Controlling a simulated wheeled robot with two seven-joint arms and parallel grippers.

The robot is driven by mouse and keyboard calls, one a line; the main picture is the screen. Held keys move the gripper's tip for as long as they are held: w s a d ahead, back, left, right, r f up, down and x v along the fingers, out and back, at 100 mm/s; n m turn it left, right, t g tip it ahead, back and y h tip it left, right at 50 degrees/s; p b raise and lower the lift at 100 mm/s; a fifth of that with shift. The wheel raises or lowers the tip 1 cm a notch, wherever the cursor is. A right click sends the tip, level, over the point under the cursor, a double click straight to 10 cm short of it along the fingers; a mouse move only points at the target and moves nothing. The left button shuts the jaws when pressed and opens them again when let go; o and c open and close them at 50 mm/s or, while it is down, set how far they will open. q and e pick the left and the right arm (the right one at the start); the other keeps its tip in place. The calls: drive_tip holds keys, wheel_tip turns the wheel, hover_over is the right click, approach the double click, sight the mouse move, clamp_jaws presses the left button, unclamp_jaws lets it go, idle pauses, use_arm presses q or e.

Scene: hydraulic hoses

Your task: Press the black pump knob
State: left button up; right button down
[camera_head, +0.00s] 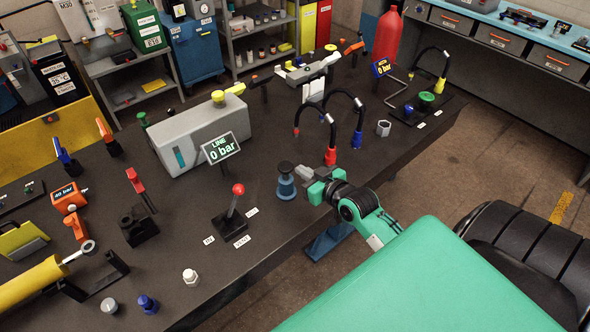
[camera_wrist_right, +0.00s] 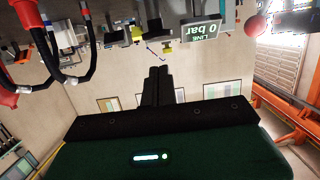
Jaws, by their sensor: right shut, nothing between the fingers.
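The black pump knob (camera_head: 286,167) tops a short blue base (camera_head: 286,190) that stands on the dark table near its front edge. My right gripper (camera_head: 302,172) is just to the right of the knob in the head view, at about its height. I cannot tell whether it touches the knob. Its dark fingers (camera_wrist_right: 156,80) are together and empty in the right wrist view. I cannot make out the knob in the wrist view. My left gripper is out of view.
A red-balled lever (camera_head: 238,190) and a "LINE 0 bar" display (camera_head: 221,148) stand left of the knob. Black hoses with red and blue ends (camera_head: 357,138) arch behind my gripper. A white hex fitting (camera_head: 190,277) and a blue fitting (camera_head: 148,304) sit at the front left.

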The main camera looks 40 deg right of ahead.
drive_tip(key=shift+b+v, duration=0.45)
drive_tip(key=shift+v, duration=1.6)
drive_tip(key=shift+w, duration=0.1)
idle(0.3)
